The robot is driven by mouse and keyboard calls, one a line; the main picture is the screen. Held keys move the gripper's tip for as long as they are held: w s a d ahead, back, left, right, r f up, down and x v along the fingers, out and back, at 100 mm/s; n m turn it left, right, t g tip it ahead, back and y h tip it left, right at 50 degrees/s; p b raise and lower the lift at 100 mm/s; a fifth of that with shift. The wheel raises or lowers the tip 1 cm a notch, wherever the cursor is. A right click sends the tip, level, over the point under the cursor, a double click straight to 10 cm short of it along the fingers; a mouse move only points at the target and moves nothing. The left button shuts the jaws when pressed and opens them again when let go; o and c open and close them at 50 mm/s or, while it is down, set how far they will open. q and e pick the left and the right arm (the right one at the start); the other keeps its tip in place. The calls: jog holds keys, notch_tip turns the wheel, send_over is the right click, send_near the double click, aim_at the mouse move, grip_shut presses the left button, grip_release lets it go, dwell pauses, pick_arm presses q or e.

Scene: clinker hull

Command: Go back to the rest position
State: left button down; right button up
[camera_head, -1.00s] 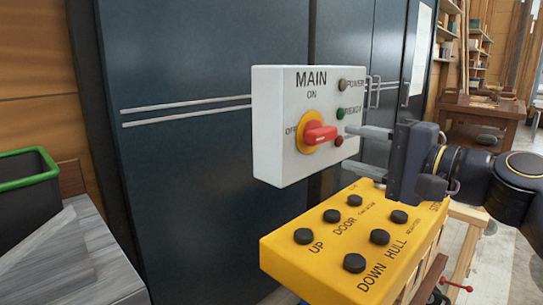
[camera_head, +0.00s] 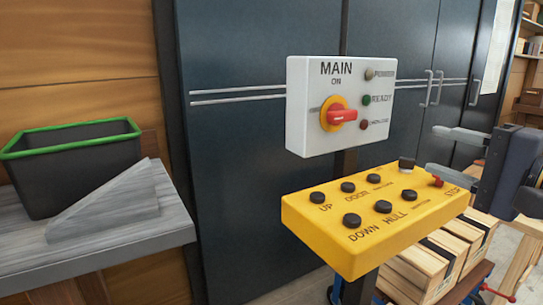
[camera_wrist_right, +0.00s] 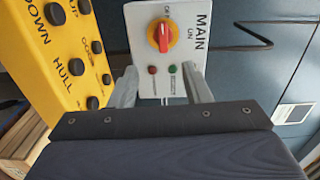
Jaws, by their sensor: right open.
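My right gripper (camera_head: 437,150) is open and empty at the right edge of the head view. Its two grey fingers point left, apart from the white MAIN switch box (camera_head: 303,130). In the right wrist view the open fingers (camera_wrist_right: 160,90) frame the lower part of that box (camera_wrist_right: 180,20). The box carries a red rotary handle (camera_head: 343,115) on a yellow disc, lying level in line with the OFF mark. Beside it are a pale, a green and a red lamp. My left gripper is not in view.
A yellow button panel (camera_head: 355,235) with black buttons and a red one stands below the box, close to my right gripper. A grey bench (camera_head: 120,240) with a green-rimmed bin (camera_head: 75,170) is left. Dark cabinets (camera_head: 230,190) stand behind.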

jog(key=s+a+f+n+g+h, duration=0.25)
jog(key=s+f, duration=0.35)
jog(key=f, duration=0.6)
jog(key=s+a+f+n+g+h, duration=0.1)
jog(key=s+f+n+g, duration=0.35)
jog(key=f, duration=0.85)
jog(key=s+a+f+n+g+h, duration=0.25)
jog(key=s+f, duration=0.45)
jog(key=f, duration=0.5)
notch_tip(320, 180, up, 20)
jog(key=p, duration=1.9)
jog(key=shift+w+d+y+p, duration=0.3)
jog(key=shift+w+p, duration=0.05)
jog(key=shift+n, duration=0.25)
